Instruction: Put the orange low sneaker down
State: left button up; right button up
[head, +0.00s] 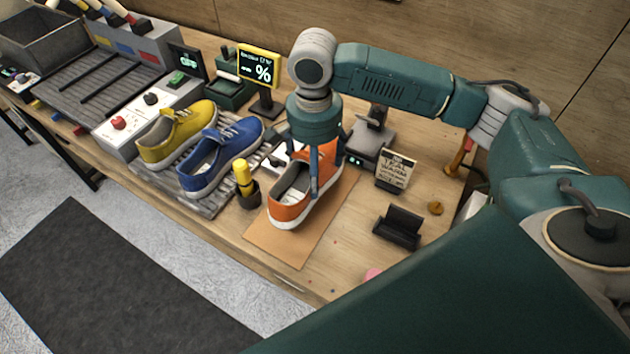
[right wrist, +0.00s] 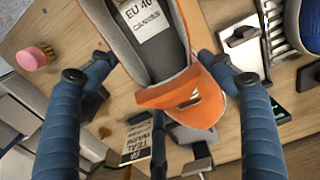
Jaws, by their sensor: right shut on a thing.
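The orange low sneaker (head: 291,208) is at a brown mat (head: 283,247) on the wooden table in the head view. I cannot tell whether its sole touches the mat. My right gripper (head: 314,185) comes down from above with its fingers on either side of the sneaker and is shut on it. In the right wrist view the orange sneaker (right wrist: 190,98) lies between the two blue fingers of my right gripper (right wrist: 155,80), and its insole label reads "EU 40 CANVAS". My left gripper is not in view.
A blue sneaker (head: 222,158) and a yellow sneaker (head: 176,135) stand on a slatted rack to the left. A yellow-topped brush in a dark cup (head: 247,190) is close beside the orange sneaker. A small sign (head: 396,170) and a black holder (head: 398,228) stand to the right.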

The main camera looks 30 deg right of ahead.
jog(key=shift+f, duration=0.7)
notch_tip(320, 180, down, 4)
jog(key=shift+r, duration=0.25)
jog(key=shift+w+f, duration=0.1)
jog(key=shift+f, duration=0.2)
pick_arm(q)
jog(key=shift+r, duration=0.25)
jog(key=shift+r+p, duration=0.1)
jog(key=shift+p, duration=0.2)
pick_arm(e)
jog(key=shift+a, duration=0.1)
jog(key=o, duration=1.5)
jog(key=shift+f, duration=0.1)
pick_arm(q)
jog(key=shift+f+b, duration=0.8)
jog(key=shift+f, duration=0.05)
pick_arm(e)
notch_tip(320, 180, up, 12)
jog(key=shift+r, duration=0.1)
